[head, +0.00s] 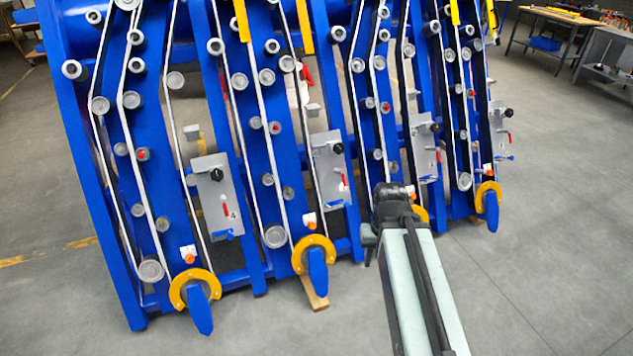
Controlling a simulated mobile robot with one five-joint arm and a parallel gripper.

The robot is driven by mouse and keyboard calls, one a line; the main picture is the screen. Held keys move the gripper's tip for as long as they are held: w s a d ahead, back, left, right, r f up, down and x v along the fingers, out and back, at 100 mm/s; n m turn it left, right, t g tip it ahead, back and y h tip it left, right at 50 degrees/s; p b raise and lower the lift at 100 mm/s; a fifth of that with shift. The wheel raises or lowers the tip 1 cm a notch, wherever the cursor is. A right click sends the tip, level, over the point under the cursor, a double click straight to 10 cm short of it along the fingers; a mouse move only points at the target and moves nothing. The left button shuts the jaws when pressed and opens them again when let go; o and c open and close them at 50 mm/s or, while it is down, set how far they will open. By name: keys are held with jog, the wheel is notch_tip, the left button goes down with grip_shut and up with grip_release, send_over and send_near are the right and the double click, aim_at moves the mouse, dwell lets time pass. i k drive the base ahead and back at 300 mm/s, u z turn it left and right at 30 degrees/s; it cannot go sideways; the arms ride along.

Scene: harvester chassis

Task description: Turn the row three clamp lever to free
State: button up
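The blue harvester chassis (75,165) stands across the view with several rows side by side. Grey control panels sit low on the rows, each with a black knob and a red lever. The leftmost panel (215,190) carries a label that looks like a 4, with a red lever (225,209) beside it. The second panel from the left (328,165) has a red lever (343,180); its row label is too small to read. Two more panels stand farther right. My arm reaches up from the bottom, its dark joint right of the second panel. I see no gripper fingers.
Yellow-orange rings with blue snouts (318,270) stick out at the foot of the rows. A wooden block (314,294) lies on the floor under the second one. Open grey floor (560,220) lies to the right, with workbenches (545,40) at the back right.

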aim_at(344, 179)
jog(key=z, duration=0.4)
jog(key=k, duration=1.3)
jog(key=z, duration=0.55)
jog(key=i, duration=0.9)
jog(key=u, duration=0.5)
jog(key=i, duration=1.6)
jog(key=u, duration=1.45)
jog(key=i, duration=0.65)
jog(key=u, duration=0.4)
jog(key=k, duration=0.8)
jog(key=u, duration=0.15)
jog(key=i, duration=0.8)
jog(key=z, duration=0.1)
